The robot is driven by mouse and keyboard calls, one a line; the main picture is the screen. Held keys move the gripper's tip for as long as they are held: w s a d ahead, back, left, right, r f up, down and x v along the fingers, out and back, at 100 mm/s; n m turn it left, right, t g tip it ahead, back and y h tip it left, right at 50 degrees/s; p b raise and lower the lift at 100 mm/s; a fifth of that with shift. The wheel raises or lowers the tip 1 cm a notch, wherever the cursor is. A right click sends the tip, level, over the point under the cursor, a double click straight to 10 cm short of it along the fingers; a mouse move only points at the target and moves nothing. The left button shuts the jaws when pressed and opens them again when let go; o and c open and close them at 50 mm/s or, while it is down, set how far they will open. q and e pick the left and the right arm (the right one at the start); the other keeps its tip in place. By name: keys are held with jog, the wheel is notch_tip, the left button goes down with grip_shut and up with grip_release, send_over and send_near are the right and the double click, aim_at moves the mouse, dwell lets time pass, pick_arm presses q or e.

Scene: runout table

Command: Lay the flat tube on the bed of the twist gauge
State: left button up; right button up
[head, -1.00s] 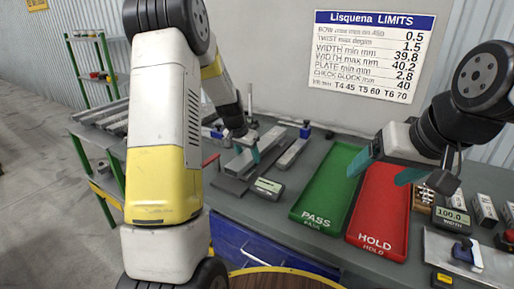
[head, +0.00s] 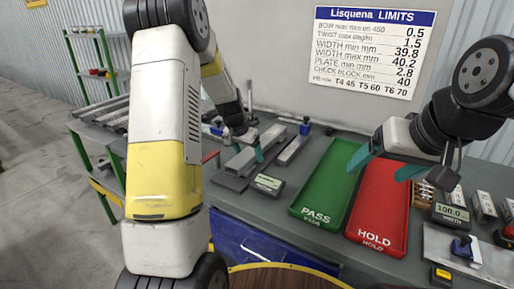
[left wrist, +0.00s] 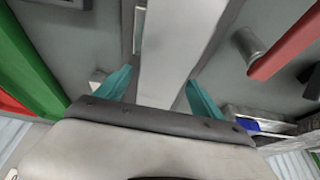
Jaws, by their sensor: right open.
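A light grey flat tube (left wrist: 175,40) runs away between the teal fingers of my left gripper (left wrist: 160,82) in the left wrist view. A narrow gap shows beside the left finger; the right finger overlaps the tube's edge. In the head view my left gripper (head: 256,150) is low over the grey bars, and its arm hides part of them. The twist gauge seems to be the grey bed (head: 230,181) with a small display (head: 268,184) at its front; whether the tube touches it is unclear. My right gripper (head: 385,166) is open and empty above the trays.
A green PASS tray (head: 318,200) and a red HOLD tray (head: 378,215) lie right of the gauge. A width gauge display (head: 452,213) and small blocks stand further right. A rack of bars (head: 100,117) is at the left. A limits sign (head: 372,48) hangs behind.

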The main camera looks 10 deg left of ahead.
pick_arm(q)
jog(key=shift+s+f, duration=0.1)
jog(key=v, duration=0.7)
jog(key=shift+a+r, duration=0.1)
jog(key=shift+r, duration=0.35)
pick_arm(e)
jog(key=shift+c, duration=0.4)
dwell(0.5)
